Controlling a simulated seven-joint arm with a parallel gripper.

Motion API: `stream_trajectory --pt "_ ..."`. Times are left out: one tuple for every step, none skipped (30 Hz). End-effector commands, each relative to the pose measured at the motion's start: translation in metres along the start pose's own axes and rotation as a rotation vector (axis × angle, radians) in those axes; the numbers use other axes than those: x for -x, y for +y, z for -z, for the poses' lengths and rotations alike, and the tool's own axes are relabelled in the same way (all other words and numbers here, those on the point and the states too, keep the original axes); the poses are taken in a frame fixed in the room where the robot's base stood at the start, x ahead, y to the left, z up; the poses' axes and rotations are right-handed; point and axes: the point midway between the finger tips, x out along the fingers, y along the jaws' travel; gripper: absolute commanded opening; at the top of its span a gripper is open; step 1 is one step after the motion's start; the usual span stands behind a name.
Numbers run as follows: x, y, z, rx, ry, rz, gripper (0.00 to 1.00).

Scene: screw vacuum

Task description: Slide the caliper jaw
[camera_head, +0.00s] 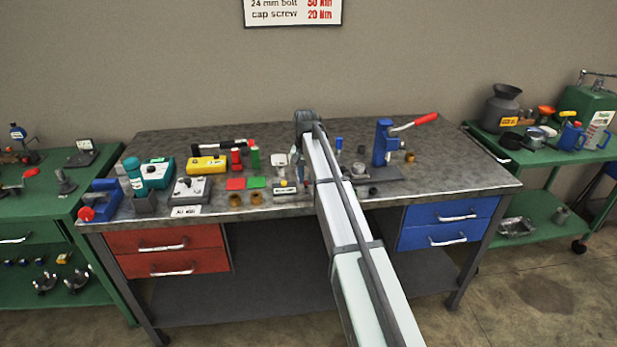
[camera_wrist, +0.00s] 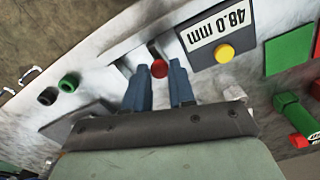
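The caliper is a pale bar with a dark display box (camera_wrist: 218,35) reading 48.0 mm upside down and a yellow button, seen in the wrist view. Its display box also shows in the head view (camera_head: 285,187), left of my arm. A red knob (camera_wrist: 159,68) on a dark stem sits left of the display, on what looks like the sliding jaw. My gripper (camera_wrist: 160,78) has two blue fingers apart, with the red knob showing in the gap just beyond the tips. I cannot tell whether either finger touches it. The arm hides part of the caliper in the head view.
Red (camera_head: 235,183) and green (camera_head: 256,182) pads lie left of the caliper; red and green upright blocks (camera_head: 254,156) stand behind them. A blue press with a red handle (camera_head: 384,145) stands right. The steel bench (camera_head: 450,170) has bare room at its right end.

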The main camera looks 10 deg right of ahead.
Motion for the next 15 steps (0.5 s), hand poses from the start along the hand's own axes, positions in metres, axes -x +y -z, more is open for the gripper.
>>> stream_trajectory --pt "0.0001 -0.0001 0.0003 0.0 0.0 0.0 0.3" --pt "0.0001 0.0 0.0003 0.0 0.0 0.0 0.33" --pt "0.0001 0.0 0.0002 0.0 0.0 0.0 0.36" --pt "0.0001 0.0001 0.0002 0.0 0.0 0.0 0.39" --pt "0.0 0.0001 0.0002 0.0 0.0 0.0 0.42" --pt "0.0 0.0001 0.0002 0.0 0.0 0.0 0.46" --pt "0.0 0.0001 0.0002 0.0 0.0 0.0 0.48" --pt "0.0 0.0002 0.0001 0.0 0.0 0.0 0.48" --pt "0.0 0.0002 0.0001 0.0 0.0 0.0 0.48" --pt "-0.0001 0.0002 0.0001 0.0 0.0 0.0 0.48" --pt "-0.0001 0.0002 0.0001 0.0 0.0 0.0 0.48" --pt "-0.0001 0.0002 0.0001 0.0 0.0 0.0 0.48" --pt "0.0 0.0002 0.0001 0.0 0.0 0.0 0.48" --pt "0.0004 0.0002 0.0001 0.0 0.0 0.0 0.48" --pt "0.0015 0.0002 0.0002 0.0 0.0 0.0 0.48"
